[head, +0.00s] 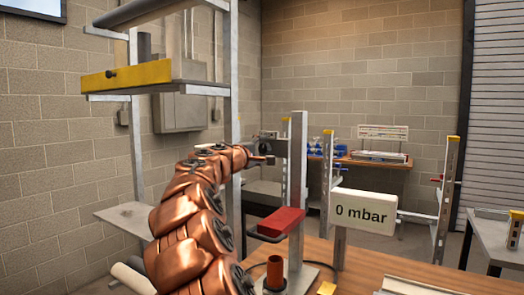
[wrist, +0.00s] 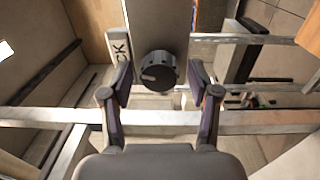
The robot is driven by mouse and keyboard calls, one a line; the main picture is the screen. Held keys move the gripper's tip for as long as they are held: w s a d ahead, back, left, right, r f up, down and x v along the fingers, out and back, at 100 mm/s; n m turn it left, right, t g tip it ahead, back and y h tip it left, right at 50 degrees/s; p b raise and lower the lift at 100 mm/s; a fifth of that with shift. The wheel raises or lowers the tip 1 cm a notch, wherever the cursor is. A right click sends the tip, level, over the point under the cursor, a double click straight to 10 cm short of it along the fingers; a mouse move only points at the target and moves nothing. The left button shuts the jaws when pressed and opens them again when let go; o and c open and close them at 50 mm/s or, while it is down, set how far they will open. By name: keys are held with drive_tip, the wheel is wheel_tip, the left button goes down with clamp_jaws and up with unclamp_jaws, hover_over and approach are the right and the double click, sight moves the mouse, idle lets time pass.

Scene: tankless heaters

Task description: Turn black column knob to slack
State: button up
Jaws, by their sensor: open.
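The black round knob (wrist: 158,70) is on the grey column (wrist: 160,22) in the wrist view. A short white mark shows on the left part of its face. A pale label (wrist: 119,48) left of the knob shows the letters "CK"; the rest of it is cut off or hidden. My gripper (wrist: 159,84) is open, with one finger on each side of the knob and gaps visible on both sides. In the head view my gripper (head: 265,159) is at the upper part of the upright metal column (head: 297,165); the knob cannot be made out clearly there.
A red bracket (head: 281,221) sticks out low on the column, above an orange-brown cylinder (head: 274,272) on the wooden bench (head: 345,268). A display (head: 363,212) reading "0 mbar" stands to the right. A shelf rack (head: 135,78) stands behind my arm at left.

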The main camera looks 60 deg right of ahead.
drive_tip(key=a, duration=1.2)
drive_tip(key=shift+s+f, duration=0.3)
idle(0.3)
drive_tip(key=s+a+f+m+y+p, duration=0.1)
drive_tip(key=s+a+f+y+p, duration=0.1)
drive_tip(key=s+a+f+y, duration=0.4)
drive_tip(key=s+a+f+m+y+p, duration=0.1)
drive_tip(key=s+a+f+y+p, duration=0.15)
drive_tip(key=a+f, duration=0.6)
drive_tip(key=s+a+f+m+y+p, duration=0.1)
drive_tip(key=s+a+f+y+p, duration=0.15)
drive_tip(key=s+a+f, duration=0.4)
drive_tip(key=s+a+f+g+y, duration=0.1)
drive_tip(key=s+a+f+y, duration=0.1)
drive_tip(key=a, duration=0.6)
drive_tip(key=s+a+f+n+g+y+p, duration=0.1)
drive_tip(key=s+a+f+y, duration=0.2)
drive_tip(key=a, duration=0.5)
drive_tip(key=s+a+f+n+y, duration=0.1)
drive_tip(key=s+a+f, duration=0.3)
drive_tip(key=a, duration=0.4)
drive_tip(key=shift+s+g+y+p, duration=0.4)
drive_tip(key=shift+s+y, duration=0.4)
drive_tip(key=shift+s, duration=0.05)
